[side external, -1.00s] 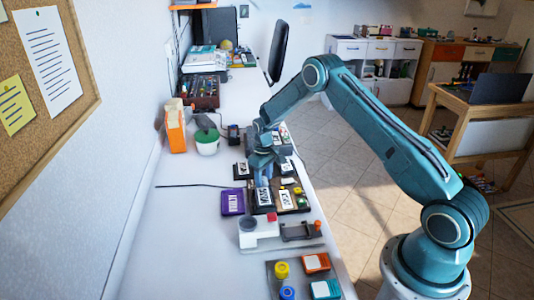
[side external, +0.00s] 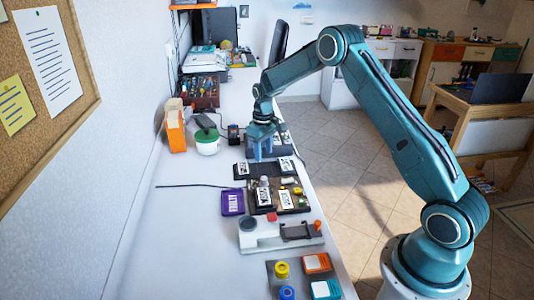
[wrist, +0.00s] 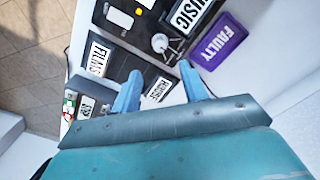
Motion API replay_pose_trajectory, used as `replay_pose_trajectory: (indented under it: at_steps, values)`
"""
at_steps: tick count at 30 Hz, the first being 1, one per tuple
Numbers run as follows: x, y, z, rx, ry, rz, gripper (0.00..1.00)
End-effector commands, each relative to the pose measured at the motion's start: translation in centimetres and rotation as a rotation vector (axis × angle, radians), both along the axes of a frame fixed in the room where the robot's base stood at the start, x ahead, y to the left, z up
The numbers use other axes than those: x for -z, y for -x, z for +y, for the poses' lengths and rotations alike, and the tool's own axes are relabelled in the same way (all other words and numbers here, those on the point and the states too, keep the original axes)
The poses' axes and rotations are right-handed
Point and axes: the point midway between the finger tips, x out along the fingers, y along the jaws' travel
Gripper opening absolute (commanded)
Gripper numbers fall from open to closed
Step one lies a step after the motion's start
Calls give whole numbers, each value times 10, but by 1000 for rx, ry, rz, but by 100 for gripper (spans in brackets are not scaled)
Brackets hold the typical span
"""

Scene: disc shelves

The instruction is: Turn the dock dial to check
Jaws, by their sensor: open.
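My gripper (side external: 263,157) is open and empty above the far shelf blocks, and its two blue fingers show in the wrist view (wrist: 158,80). A white dock-like device (side external: 272,242) stands nearer the side camera, with a dark round disc (side external: 248,223) on its left and a small orange-red knob (side external: 318,225) on its right. I cannot tell which part is the dial, or its setting. A silver knob-like piece (side external: 264,182) stands by a dark labelled block; it also shows in the wrist view (wrist: 160,42). The gripper is apart from the device and the silver piece.
Dark shelves with white labels include MUSIC (wrist: 188,14), FILMS (wrist: 98,57) and HOUSE (wrist: 157,90). A purple FAULTY case (side external: 232,202) lies to their left. A tray with coloured pieces (side external: 300,270) is at the front.

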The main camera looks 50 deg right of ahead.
Motion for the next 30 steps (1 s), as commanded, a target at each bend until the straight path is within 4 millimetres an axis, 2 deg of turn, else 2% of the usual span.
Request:
replay_pose_trajectory:
  at_steps: [3, 7, 23, 26, 30]
  values:
    - [-15, -1, 0, 0, 1, -2, 44]
    - [-24, 0, 0, 0, 0, -1, 44]
    - [-30, 0, 1, 0, 1, -2, 44]
    - [-38, 2, 4, -1, 3, -9, 44]
    - [-58, 7, 11, -2, 8, -26, 44]
